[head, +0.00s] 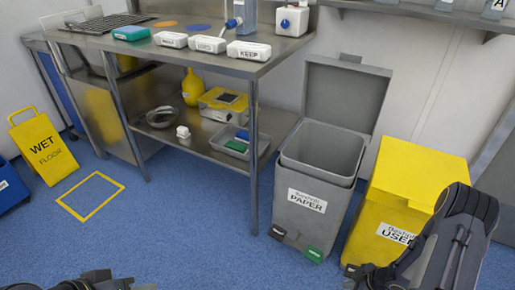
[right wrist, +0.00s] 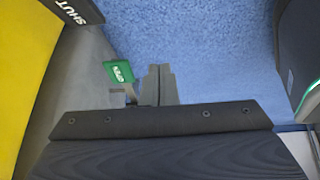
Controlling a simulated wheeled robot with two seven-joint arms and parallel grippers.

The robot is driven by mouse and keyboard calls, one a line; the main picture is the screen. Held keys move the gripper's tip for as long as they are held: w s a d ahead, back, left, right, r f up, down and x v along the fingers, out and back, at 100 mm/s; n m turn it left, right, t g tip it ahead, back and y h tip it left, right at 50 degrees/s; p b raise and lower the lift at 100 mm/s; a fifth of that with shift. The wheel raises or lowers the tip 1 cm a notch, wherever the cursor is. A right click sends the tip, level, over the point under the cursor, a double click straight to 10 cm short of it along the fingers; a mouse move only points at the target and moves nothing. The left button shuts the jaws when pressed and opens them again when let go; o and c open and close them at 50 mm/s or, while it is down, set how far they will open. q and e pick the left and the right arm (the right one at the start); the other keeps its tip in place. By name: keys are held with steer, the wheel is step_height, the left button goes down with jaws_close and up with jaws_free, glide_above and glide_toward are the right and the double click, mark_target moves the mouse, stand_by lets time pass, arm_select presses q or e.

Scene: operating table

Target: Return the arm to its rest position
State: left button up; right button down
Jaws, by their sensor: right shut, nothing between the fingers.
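My right arm comes in at the lower right of the head view, in front of the yellow bin. My right gripper (head: 362,277) is low near the bottom edge there, by the foot of that bin. In the right wrist view its fingers (right wrist: 160,84) are together and empty, above the blue floor and near a green pedal (right wrist: 120,73). Dark parts of my left arm (head: 95,281) show at the bottom left of the head view; its fingers cannot be made out.
The grey paper bin (head: 310,220) stands with its lid (head: 347,95) up. The yellow bin (head: 420,180) is closed beside it. A steel table (head: 285,48) with white boxes stands behind. A yellow wet-floor sign (head: 43,148) is at left. The blue floor (head: 190,235) at centre-left is clear.

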steer(key=w+d+r+m+t+h, duration=0.1)
steer(key=w+d+r+m+h, duration=0.2)
steer(key=r, duration=0.7)
steer(key=w+d+r+m+t+h, duration=0.1)
steer(key=w+d+r+m+h, duration=0.15)
steer(key=r, duration=0.75)
steer(key=s+a+r+m, duration=0.3)
steer(key=s+r, duration=0.1)
steer(key=r, duration=0.3)
steer(key=s+a+r+m, duration=0.2)
steer(key=s+r+m, duration=0.15)
steer(key=r, duration=0.45)
steer(key=s+a+r+y+p, duration=0.1)
steer(key=s+a+r+y, duration=0.45)
steer(key=s+a, duration=0.75)
step_height(320, 180, up, 33)
steer(key=p, duration=3.2)
steer(key=shift+w+m+h+p, duration=0.15)
steer(key=shift+m+h+p, duration=0.25)
